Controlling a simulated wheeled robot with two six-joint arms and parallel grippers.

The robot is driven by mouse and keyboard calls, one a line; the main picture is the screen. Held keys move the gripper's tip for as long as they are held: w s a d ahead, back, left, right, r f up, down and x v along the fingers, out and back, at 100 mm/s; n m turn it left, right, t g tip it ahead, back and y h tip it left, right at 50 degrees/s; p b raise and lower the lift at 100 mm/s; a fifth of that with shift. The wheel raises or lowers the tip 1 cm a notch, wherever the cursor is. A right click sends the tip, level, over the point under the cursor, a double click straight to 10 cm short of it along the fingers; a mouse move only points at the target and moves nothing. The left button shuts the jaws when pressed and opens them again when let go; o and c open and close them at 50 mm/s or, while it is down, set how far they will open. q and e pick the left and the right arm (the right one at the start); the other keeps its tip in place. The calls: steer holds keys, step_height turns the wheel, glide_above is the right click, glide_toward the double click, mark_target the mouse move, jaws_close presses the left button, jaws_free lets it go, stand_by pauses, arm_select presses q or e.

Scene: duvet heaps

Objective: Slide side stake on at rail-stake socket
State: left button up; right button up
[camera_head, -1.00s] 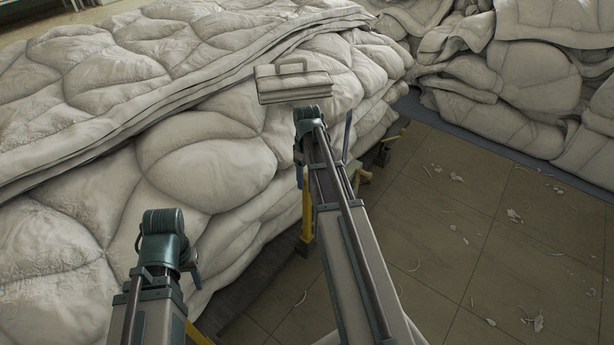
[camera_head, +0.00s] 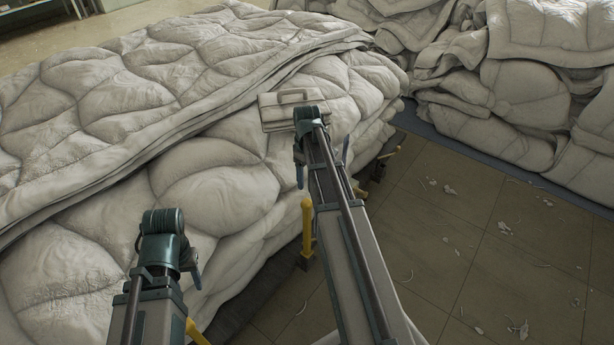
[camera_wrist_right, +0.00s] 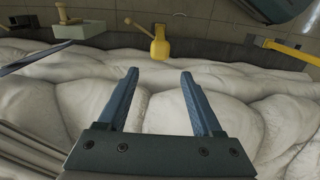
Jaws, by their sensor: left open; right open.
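A yellow upright post (camera_head: 306,226), perhaps the side stake, stands on a dark foot beside the near duvet heap. A second yellow piece (camera_head: 391,155) sits by a dark fitting (camera_head: 378,170) farther along the edge; I cannot tell if this is the socket. My right gripper (camera_wrist_right: 159,75) is open and empty over the duvets, with a yellow post (camera_wrist_right: 159,48) ahead beyond its fingertips, apart from them. In the head view its fingers are partly hidden by my wrist. My left gripper (camera_head: 194,270) is open at lower left, mostly hidden, beside the duvet.
A pale case with a handle (camera_head: 275,112) lies on the near duvet heap (camera_head: 215,185), partly behind my right wrist. More duvets (camera_head: 510,95) are piled at upper right. Tiled floor (camera_head: 440,240) with pale scraps is open at right. The wrist view shows a yellow bar (camera_wrist_right: 290,52).

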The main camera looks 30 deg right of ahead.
arm_select(q)
steer(key=shift+r+p, duration=0.3)
steer(key=shift+r, duration=0.4)
arm_select(e)
steer(key=shift+r, duration=0.7)
arm_select(q)
step_height(320, 180, up, 8)
steer(key=p, duration=0.8)
arm_select(e)
steer(key=s+a+r, duration=0.2)
steer(key=s+a, duration=0.3)
steer(key=a, duration=0.5)
steer(key=s+a+r, duration=0.3)
steer(key=s+a, duration=0.3)
steer(key=a, duration=0.4)
steer(key=s+a+r+h, duration=0.1)
steer(key=s+a+r, duration=0.2)
steer(key=a, duration=0.7)
steer(key=s, duration=0.2)
steer(key=shift+s+a+m, duration=0.25)
steer(key=shift+s+m, duration=0.05)
